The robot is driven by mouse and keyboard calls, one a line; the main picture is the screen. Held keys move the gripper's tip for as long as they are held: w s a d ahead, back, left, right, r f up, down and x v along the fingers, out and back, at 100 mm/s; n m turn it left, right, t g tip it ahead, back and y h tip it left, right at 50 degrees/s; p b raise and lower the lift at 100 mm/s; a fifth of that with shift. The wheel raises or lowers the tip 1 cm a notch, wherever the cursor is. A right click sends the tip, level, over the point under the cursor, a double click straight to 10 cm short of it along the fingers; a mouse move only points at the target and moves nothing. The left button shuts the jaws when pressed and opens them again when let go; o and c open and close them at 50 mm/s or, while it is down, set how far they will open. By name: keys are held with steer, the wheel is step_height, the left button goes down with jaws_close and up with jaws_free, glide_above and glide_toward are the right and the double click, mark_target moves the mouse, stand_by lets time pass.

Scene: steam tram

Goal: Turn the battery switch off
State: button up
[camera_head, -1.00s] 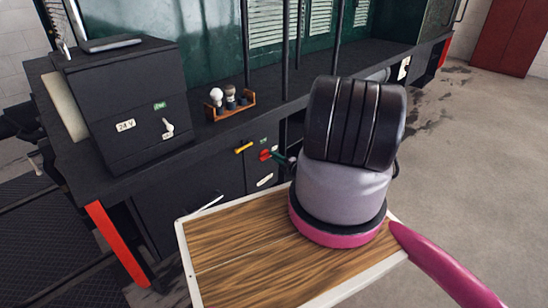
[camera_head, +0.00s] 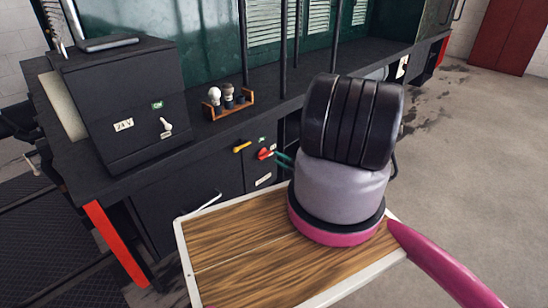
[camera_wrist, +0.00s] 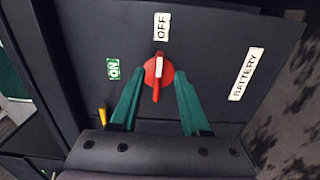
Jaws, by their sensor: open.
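The battery switch is a red rotary knob (camera_wrist: 158,75) on a dark panel, between an ON label (camera_wrist: 113,69) and a BATTERY label (camera_wrist: 246,74), with an OFF label (camera_wrist: 162,26) above it. In the wrist view its grip stands nearly upright, and the white mark on its upper part points towards OFF. In the head view the red knob (camera_head: 265,154) sits on the cabinet front. My gripper (camera_wrist: 159,80) is open, its green fingers on either side of the knob with gaps showing. The green fingertips (camera_head: 283,159) also show in the head view, just right of the knob.
A yellow handle (camera_head: 242,147) is left of the knob. A black 24 V box (camera_head: 130,100) with a white-handled switch stands on the bench at left. A wooden rack (camera_head: 230,106) with bulbs is on the bench. My arm fills the centre right.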

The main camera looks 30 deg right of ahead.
steer(key=v, duration=0.6)
steer(key=shift+s, duration=0.3)
